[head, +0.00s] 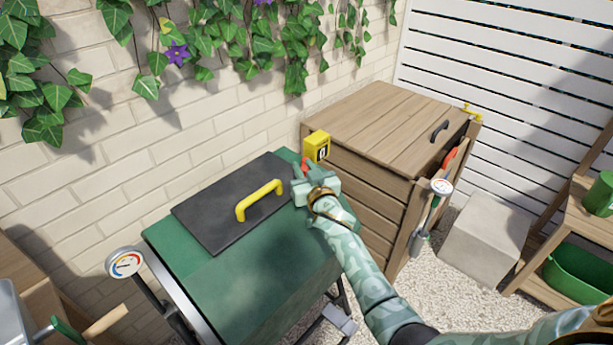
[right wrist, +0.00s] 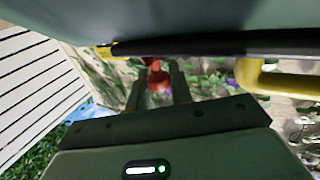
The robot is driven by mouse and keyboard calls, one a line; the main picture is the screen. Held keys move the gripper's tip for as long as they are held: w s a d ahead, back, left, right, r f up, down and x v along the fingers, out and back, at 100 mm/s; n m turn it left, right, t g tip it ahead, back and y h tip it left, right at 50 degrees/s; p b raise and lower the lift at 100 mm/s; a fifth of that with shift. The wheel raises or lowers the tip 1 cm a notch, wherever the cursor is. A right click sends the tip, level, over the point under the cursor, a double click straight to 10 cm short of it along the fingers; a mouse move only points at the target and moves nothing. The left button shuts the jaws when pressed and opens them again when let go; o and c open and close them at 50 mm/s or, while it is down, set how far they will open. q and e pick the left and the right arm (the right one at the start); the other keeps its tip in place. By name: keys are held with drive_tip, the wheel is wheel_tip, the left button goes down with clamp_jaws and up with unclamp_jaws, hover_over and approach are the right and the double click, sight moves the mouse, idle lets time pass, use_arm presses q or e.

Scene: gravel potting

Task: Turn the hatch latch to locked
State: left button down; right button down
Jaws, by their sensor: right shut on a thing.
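A dark grey hatch (head: 215,212) with a yellow handle (head: 260,200) lies on top of a green drum (head: 180,250). The red latch (head: 304,166) is by the hatch's far right corner, mostly hidden by my right gripper (head: 307,175). In the right wrist view the red latch (right wrist: 157,80) shows between the two fingers of my right gripper (right wrist: 158,88), which is shut on it. A yellow block (head: 317,146) with a dark mark stands just behind the latch. The exact angle of the latch cannot be told. My left gripper is not in view.
A wooden bin (head: 365,130) with a lid stands close behind and right of the drum. A round gauge (head: 125,262) is at the drum's left end. A brick wall (head: 130,150) runs behind. A stone block (head: 487,235) stands on gravel at right.

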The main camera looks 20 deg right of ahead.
drive_tip(key=shift+w+a+m+h, duration=0.1)
drive_tip(key=shift+a+m+h, duration=0.1)
drive_tip(key=shift+m+h, duration=0.1)
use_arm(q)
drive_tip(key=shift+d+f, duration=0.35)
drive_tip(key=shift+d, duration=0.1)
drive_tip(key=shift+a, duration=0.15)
use_arm(e)
drive_tip(key=shift+r, duration=0.1)
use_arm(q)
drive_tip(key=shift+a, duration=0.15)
use_arm(e)
drive_tip(key=c, duration=1.3)
unclamp_jaws()
